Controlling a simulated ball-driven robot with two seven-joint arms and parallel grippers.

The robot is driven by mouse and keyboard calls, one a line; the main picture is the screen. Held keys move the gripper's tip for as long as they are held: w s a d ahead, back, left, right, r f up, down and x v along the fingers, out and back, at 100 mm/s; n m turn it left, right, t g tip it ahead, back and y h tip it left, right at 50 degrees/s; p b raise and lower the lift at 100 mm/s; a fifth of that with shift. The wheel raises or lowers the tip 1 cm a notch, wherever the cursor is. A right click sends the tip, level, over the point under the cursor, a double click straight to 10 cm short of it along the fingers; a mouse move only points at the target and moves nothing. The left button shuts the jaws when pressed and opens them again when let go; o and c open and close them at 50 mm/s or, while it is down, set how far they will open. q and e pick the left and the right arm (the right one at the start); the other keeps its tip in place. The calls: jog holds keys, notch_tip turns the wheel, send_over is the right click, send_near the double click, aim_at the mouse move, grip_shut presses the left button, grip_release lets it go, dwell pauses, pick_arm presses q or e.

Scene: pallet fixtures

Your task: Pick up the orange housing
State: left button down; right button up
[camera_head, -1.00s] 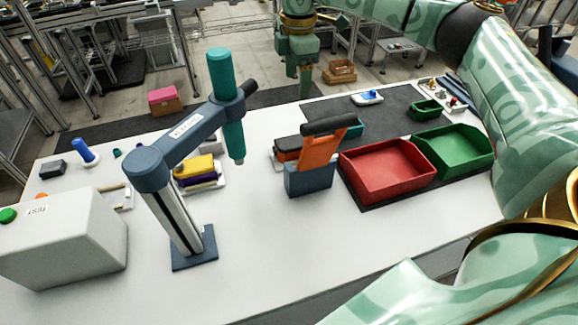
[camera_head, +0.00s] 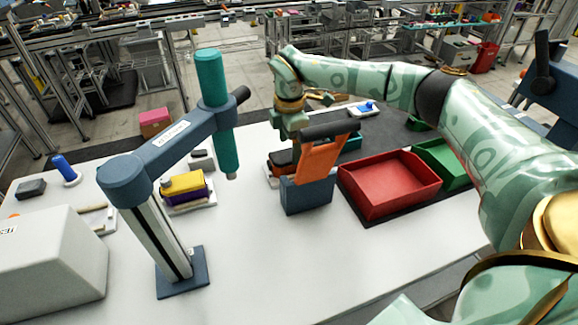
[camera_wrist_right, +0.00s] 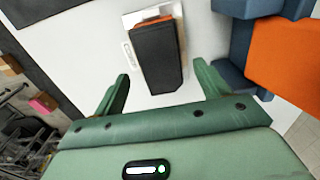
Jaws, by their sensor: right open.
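A block with a black top and an orange lower part, seemingly the orange housing (camera_head: 281,158), sits on a white plate behind the blue holder. In the right wrist view the housing (camera_wrist_right: 157,58) shows mostly its black top, with a strip of orange at its far end. My right gripper (camera_head: 291,133) is above it, fingers pointing down. In the wrist view the open fingers of my right gripper (camera_wrist_right: 161,70) lie either side of the housing's near end, with nothing held. The fingertips' height over it is hard to tell. My left gripper is not in view.
A blue holder (camera_head: 306,196) with an orange, black-handled piece (camera_head: 322,157) stands close in front. Red (camera_head: 390,185) and green (camera_head: 440,160) bins are to the right. A blue post arm with a teal tool (camera_head: 216,110) and a yellow-purple block (camera_head: 184,187) are left.

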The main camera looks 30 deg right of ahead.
aim_at(290, 154)
notch_tip(290, 154, down, 4)
jog(key=shift+r+b, duration=0.1)
jog(key=shift+b, duration=0.25)
jog(key=shift+r, duration=0.1)
jog(key=c, duration=1.1)
jog(key=shift+c, duration=0.2)
